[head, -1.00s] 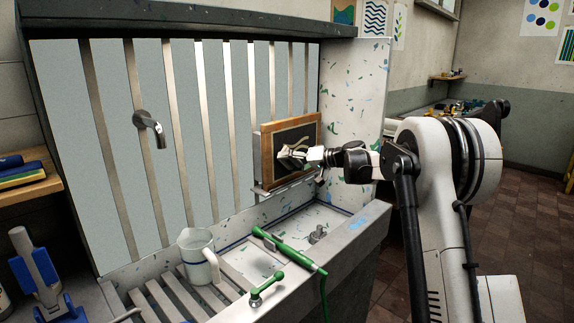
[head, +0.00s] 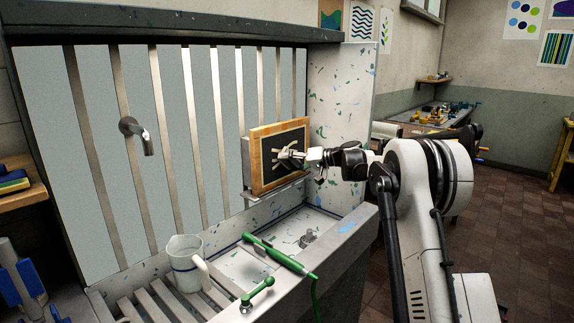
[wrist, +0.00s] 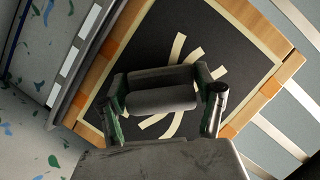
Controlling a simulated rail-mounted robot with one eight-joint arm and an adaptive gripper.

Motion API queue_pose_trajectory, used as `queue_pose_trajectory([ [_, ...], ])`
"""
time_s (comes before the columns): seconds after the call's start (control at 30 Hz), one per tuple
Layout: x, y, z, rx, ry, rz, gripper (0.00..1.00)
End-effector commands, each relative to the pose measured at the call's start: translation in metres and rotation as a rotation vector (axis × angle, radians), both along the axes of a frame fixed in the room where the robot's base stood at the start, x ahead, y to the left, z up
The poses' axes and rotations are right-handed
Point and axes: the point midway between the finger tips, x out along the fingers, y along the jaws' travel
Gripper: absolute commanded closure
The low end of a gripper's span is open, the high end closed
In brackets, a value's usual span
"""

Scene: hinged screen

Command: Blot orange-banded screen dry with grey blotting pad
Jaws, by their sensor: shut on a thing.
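The screen (head: 256,166) stands upright at the right end of the washout sink, with an orange-brown wooden frame, dark mesh and a cream burst of strips. Its frame and mesh also fill much of the wrist view (wrist: 253,58). My gripper (head: 292,157) is in front of the mesh, right of its middle. In the wrist view, my gripper (wrist: 165,100) is shut on the grey blotting pad (wrist: 163,101), which lies between its fingers and covers part of the burst. I cannot tell whether the pad touches the mesh.
A white jug (head: 184,265) stands on the slatted rack (head: 160,298) at the sink's left. A green spray wand (head: 275,253) lies along the sink's front edge. A tap (head: 137,135) juts from the back panel. The sink's side wall (head: 343,120) is close right of the screen.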

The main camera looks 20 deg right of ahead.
Motion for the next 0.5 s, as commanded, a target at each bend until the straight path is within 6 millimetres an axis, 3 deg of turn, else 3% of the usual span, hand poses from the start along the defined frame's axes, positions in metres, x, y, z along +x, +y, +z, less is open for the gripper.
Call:
queue_pose_trajectory([
  [0.5, 0.017, -0.026, 0.001, 0.000, -0.001, -0.001, 0.55],
])
